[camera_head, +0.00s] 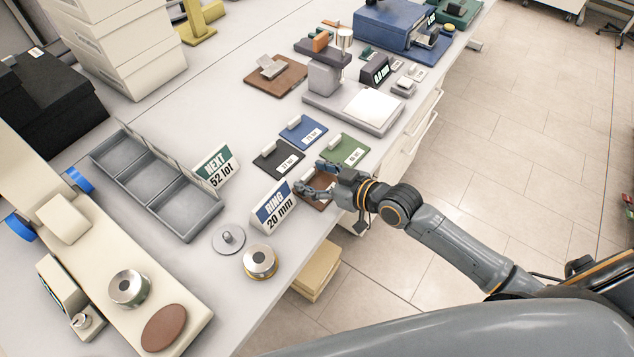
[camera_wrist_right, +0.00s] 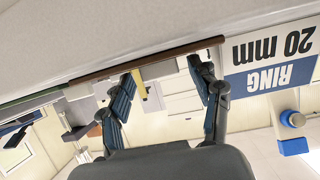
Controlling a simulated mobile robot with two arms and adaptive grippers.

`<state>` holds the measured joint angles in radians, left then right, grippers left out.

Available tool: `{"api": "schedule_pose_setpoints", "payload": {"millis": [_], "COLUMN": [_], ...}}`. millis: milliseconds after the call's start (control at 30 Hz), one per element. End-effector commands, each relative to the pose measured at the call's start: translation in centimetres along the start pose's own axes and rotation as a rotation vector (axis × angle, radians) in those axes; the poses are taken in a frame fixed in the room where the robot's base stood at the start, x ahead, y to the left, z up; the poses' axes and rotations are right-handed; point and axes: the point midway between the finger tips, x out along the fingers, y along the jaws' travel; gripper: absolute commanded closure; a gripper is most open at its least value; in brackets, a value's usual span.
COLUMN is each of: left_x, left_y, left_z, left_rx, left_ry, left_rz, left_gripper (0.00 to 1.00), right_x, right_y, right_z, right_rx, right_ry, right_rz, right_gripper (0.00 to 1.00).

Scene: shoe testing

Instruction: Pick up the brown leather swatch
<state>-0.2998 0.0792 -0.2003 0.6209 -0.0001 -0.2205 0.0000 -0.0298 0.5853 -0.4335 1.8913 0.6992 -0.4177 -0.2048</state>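The brown leather swatch (camera_head: 320,203) lies near the table's right edge, partly hidden under my right gripper (camera_head: 314,180). It has a pale label. In the right wrist view, whose picture is upside down, the swatch shows as a thin brown strip (camera_wrist_right: 160,57) edge-on, just beyond the fingertips. My right gripper (camera_wrist_right: 165,75) is open there, its two blue-padded fingers spread apart, with nothing visibly clamped between them. Whether a fingertip touches the swatch, I cannot tell. My left gripper is not in view.
Black (camera_head: 278,158), blue (camera_head: 303,131) and green (camera_head: 349,151) swatches lie close behind. A "RING 20 mm" sign (camera_head: 273,207) stands close to the left of the gripper. A grey divided tray (camera_head: 187,233), a metal ring (camera_head: 260,262) and a scale (camera_head: 372,108) are also on the table.

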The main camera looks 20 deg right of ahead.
Motion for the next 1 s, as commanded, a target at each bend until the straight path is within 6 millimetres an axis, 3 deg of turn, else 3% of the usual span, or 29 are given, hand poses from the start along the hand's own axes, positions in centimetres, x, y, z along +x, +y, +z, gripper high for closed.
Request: {"api": "schedule_pose_setpoints", "payload": {"millis": [33,167,567,767,1000], "left_x": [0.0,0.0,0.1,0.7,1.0], "left_y": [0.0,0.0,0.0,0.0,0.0], "left_z": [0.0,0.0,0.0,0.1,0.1], "left_rx": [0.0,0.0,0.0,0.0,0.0], "left_ry": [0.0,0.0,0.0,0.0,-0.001], "left_rz": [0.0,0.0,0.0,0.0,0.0], "left_gripper": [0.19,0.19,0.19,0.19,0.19], "right_x": [0.0,0.0,-0.1,-0.8,-4.1], "right_y": [0.0,0.0,0.0,0.1,-1.7], "right_z": [0.0,0.0,-0.2,-1.9,-4.9], "right_rx": [0.0,0.0,-0.001,-0.002,-0.002], "right_ry": [0.0,0.0,0.002,0.004,0.003], "right_rz": [0.0,0.0,0.0,0.0,-0.002], "right_gripper": [0.54,0.8,0.8,0.8,0.8]}}
